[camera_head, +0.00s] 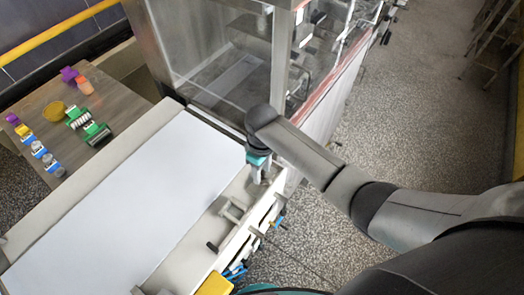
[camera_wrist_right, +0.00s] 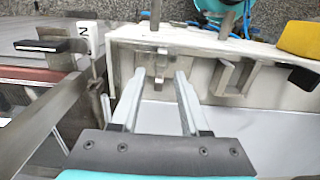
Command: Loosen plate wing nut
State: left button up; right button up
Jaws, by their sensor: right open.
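My right gripper (camera_head: 259,178) hangs over the side frame of the white conveyor, close to the machine housing. In the right wrist view my right gripper (camera_wrist_right: 157,84) is open, its two pale fingers apart. Just beyond and between the fingertips is a small metal fitting (camera_wrist_right: 159,64) on the cream side plate (camera_wrist_right: 122,44). It looks like the plate wing nut, but its wings are not clear. The fingers do not visibly hold it. In the head view the gripper hides this spot. My left gripper is not in view.
The white conveyor belt (camera_head: 130,205) lies left of the arm. A metal bracket (camera_wrist_right: 232,76) and a yellow block (camera_wrist_right: 300,39) sit to the right in the wrist view. The glass-sided machine housing (camera_head: 225,65) stands behind. A side table (camera_head: 125,100) holds several coloured items.

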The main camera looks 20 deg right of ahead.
aim_at(262, 176)
notch_tip(262, 176, up, 14)
dwell(0.4)
jog(key=shift+f, duration=0.1)
dwell(0.3)
